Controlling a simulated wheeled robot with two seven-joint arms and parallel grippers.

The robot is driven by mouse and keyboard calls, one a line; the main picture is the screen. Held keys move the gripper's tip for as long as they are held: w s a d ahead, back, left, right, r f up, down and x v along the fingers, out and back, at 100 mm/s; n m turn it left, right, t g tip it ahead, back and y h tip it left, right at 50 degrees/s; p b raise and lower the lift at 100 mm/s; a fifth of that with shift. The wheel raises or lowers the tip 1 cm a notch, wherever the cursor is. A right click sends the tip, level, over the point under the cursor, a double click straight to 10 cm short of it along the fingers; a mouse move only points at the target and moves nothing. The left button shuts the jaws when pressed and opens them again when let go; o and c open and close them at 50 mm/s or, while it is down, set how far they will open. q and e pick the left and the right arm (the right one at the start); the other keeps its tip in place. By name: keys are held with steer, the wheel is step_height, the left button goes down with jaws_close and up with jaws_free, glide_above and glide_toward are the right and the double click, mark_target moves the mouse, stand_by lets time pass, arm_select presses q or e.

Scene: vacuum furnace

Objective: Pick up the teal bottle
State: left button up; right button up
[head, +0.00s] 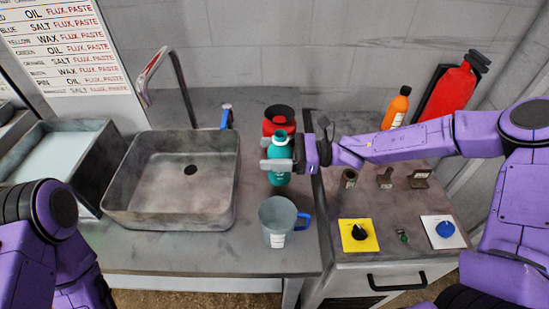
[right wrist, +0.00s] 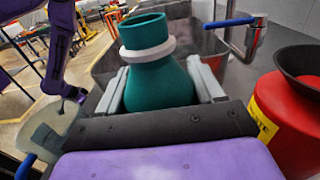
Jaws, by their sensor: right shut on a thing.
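The teal bottle (head: 279,164) stands upright on the grey counter in the head view, between the sink and the right-hand worktop. It has a white ring around its neck. My right gripper (head: 280,162) reaches in from the right and is shut on the bottle's body. In the right wrist view the bottle (right wrist: 158,72) sits between the two grey fingers (right wrist: 160,88). The gripper hides part of the bottle; whether its base touches the counter is hard to tell. My left arm shows at the lower left of the head view, but its gripper is not seen there.
A red container (head: 279,117) with a dark funnel top stands close behind the bottle. A grey jug (head: 279,219) with a blue handle stands in front. The sink (head: 180,205) lies left.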

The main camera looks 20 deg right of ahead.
steer(key=s+a+r+b, duration=0.5)
steer(key=s+a+r, duration=0.3)
steer(key=a, duration=0.3)
steer(key=shift+r, duration=0.75)
steer(key=shift+s, duration=0.1)
